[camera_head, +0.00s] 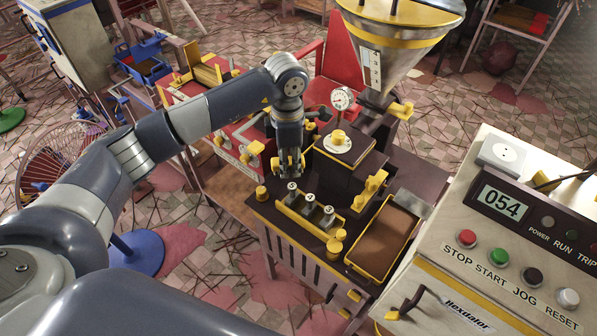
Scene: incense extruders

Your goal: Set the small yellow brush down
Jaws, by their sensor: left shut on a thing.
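My left gripper (289,168) points down over the back left of the dark machine top (262,207). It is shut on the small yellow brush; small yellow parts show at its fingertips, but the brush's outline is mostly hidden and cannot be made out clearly. I cannot tell whether the brush touches the surface below. My right gripper is not in view.
A gauge (342,98), a steel hopper (400,40) and a control box (480,215) stand around.

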